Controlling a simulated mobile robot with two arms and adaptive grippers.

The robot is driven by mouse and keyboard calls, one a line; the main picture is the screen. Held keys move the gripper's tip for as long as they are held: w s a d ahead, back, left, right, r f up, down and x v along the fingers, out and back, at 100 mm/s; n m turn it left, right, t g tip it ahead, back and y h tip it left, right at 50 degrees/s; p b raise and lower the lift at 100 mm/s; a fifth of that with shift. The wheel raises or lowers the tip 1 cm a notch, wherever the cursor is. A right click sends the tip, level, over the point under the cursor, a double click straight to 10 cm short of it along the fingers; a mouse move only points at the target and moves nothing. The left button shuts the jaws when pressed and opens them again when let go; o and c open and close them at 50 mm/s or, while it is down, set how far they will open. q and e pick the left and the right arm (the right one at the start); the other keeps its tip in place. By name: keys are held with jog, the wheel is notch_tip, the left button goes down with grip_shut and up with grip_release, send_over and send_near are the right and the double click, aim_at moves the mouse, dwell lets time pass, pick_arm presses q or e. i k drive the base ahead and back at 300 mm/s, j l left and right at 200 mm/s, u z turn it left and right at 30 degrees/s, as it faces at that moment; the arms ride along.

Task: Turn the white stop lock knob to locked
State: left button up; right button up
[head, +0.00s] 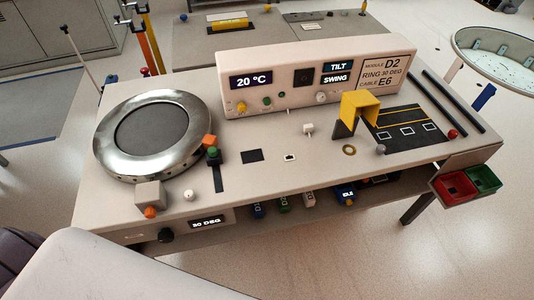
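A small white knob (190,194) stands on the front left of the beige bench (250,185), right of a grey block with an orange knob (150,211). Another round white knob (321,97) is on the upright control panel, below the TILT and SWING displays. I cannot tell from labels which is the stop lock knob, nor read a locked mark. Neither of my grippers shows in the head view. A large pale rounded part, perhaps my own arm, fills the lower left.
A silver ring (180,105) with a dark centre sits at the bench's left. Red and green bins (455,185) hang at the right edge.

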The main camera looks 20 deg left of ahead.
aim_at(189, 195)
jog(key=u, duration=1.35)
jog(key=j+z, duration=0.3)
jog(key=j, duration=0.15)
